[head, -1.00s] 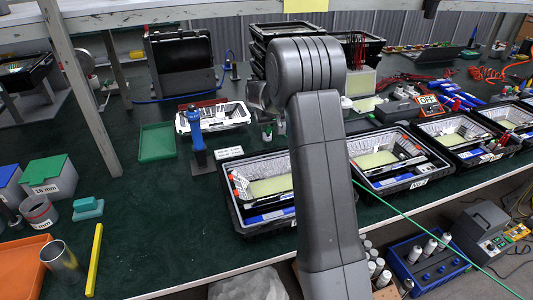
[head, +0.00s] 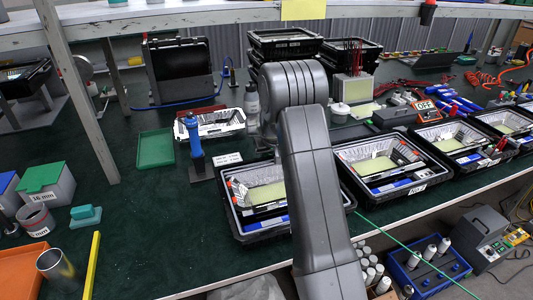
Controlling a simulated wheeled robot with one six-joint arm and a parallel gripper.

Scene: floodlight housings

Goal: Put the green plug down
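I cannot make out the green plug in the head view. My arm (head: 318,190) rises through the middle of the picture and bends away at the top. My gripper is hidden behind the arm, so I cannot see its fingers or anything in them. A floodlight housing in a black tray (head: 231,218) lies left of and partly behind the arm. A second housing in a black tray (head: 345,153) lies to its right.
A blue upright tool (head: 194,135) and a white housing (head: 212,124) stand left of the arm. A green tray (head: 155,149) lies farther left.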

